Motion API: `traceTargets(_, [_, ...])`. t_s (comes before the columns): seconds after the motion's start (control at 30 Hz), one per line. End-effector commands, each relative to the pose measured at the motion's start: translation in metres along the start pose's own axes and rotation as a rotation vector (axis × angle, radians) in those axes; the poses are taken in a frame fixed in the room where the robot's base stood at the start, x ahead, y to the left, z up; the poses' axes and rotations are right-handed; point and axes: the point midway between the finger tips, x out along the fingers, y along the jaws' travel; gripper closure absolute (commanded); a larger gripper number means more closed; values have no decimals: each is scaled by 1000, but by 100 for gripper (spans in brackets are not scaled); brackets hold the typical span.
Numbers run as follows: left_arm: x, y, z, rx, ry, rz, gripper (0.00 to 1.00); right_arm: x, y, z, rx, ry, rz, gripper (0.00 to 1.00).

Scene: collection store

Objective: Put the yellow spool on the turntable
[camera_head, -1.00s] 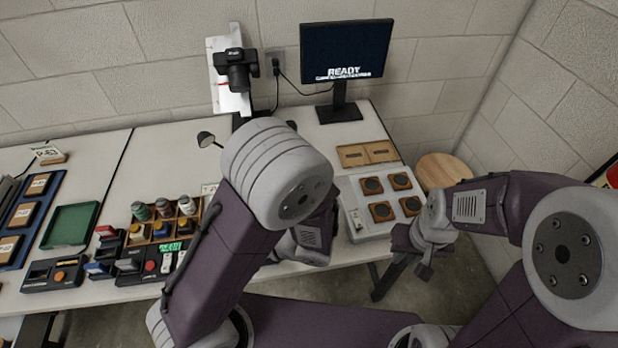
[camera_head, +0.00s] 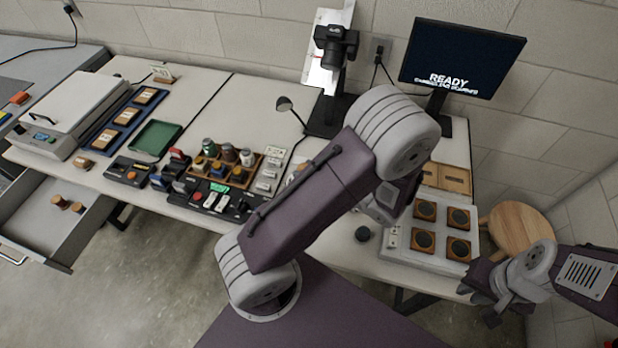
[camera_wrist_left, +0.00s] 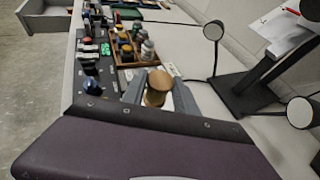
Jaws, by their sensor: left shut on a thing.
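A spool (camera_wrist_left: 158,88) with wooden ends and a yellowish-brown body is held between the fingers of my left gripper (camera_wrist_left: 158,95), which is shut on it. In the head view my left forearm hides the spool and the fingertips. A pale, rounded edge, possibly the turntable (camera_head: 296,172), shows beside my left arm, in front of the camera stand; most of it is hidden. I cannot tell whether the spool touches anything below. My right gripper (camera_head: 484,300) is at the lower right, by the table's front edge; its jaw opening is unclear.
A wooden rack (camera_head: 240,180) of jars and small coloured items stands left of my left arm, behind control boxes. A camera stand (camera_head: 325,118) and a monitor (camera_head: 462,58) stand at the back. A tray of round pieces (camera_head: 397,262) and a stool (camera_head: 520,228) are right. A drawer (camera_head: 40,225) is open.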

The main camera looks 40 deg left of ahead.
Motion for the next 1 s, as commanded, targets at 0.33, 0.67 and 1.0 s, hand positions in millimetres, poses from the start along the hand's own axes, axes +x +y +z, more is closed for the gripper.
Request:
traceTargets(0.33, [22,-18,-15,3,-1,0,100,5,0,0,0,0,0,80])
traceTargets(0.67, [34,-18,-44,1,0,-1,100,9,0,1,0,0,0,80])
traceTargets(1.0, [35,-18,-47,1,0,-1,43,12,0,1,0,0,0,80])
